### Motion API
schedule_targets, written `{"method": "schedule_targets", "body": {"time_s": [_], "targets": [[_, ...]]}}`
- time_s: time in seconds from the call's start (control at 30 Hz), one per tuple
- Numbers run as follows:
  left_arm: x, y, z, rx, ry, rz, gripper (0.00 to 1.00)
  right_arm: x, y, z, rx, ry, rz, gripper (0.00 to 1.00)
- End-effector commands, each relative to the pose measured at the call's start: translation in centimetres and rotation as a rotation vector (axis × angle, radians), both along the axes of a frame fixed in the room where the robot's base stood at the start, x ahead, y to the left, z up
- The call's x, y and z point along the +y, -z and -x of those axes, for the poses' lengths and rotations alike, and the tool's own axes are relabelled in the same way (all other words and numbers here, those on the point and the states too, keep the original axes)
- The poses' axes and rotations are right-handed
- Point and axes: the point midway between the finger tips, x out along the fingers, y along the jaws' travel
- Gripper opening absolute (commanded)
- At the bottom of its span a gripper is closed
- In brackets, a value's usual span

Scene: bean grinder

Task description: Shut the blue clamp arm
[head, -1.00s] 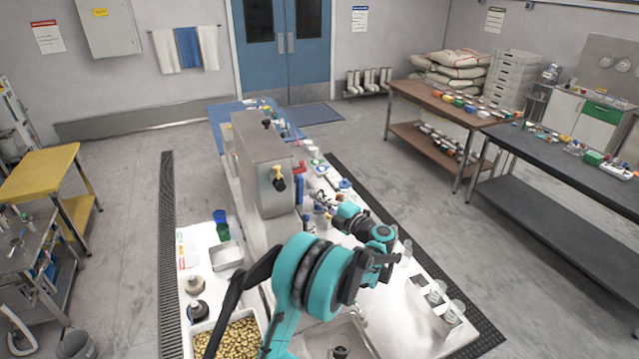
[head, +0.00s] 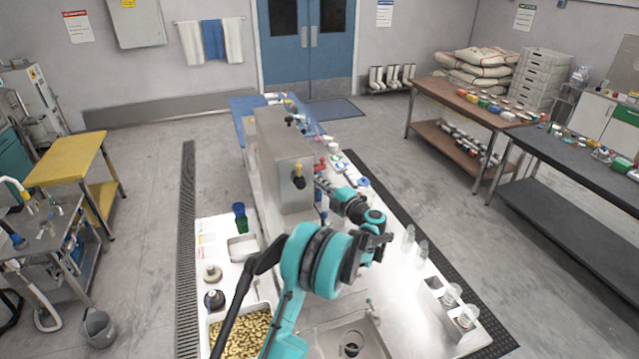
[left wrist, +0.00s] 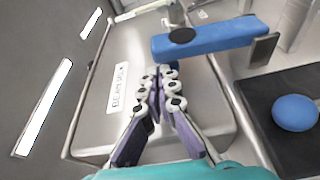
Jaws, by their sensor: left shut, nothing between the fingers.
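The blue clamp arm (left wrist: 215,37) shows in the left wrist view as a flat bar lying across the upper middle, with a dark round pad near its left end and a grey plate at its right end. My left gripper (left wrist: 161,74) is shut and empty. Its fingertips are just below the bar's left end; I cannot tell whether they touch it. In the head view my left gripper (head: 323,186) is beside the steel grinder housing (head: 285,160), and my arm partly hides that spot. I cannot pick out the clamp arm surely there. My right gripper is not in view.
A labelled metal cover (left wrist: 118,88) lies behind the fingers in the left wrist view. A blue ball knob (left wrist: 295,112) is at right.

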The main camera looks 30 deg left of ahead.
Motion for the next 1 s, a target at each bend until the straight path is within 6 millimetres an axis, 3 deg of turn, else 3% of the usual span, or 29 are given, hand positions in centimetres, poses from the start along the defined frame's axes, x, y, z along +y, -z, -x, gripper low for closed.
{"method": "schedule_targets", "body": {"time_s": [0.57,1.0], "targets": [[-0.9,0.2,-1.0,0.081,0.001,-0.070,0.00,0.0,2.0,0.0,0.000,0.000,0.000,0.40],[-3.2,1.6,-3.7,0.328,0.001,-0.282,0.00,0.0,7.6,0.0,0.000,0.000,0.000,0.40]]}}
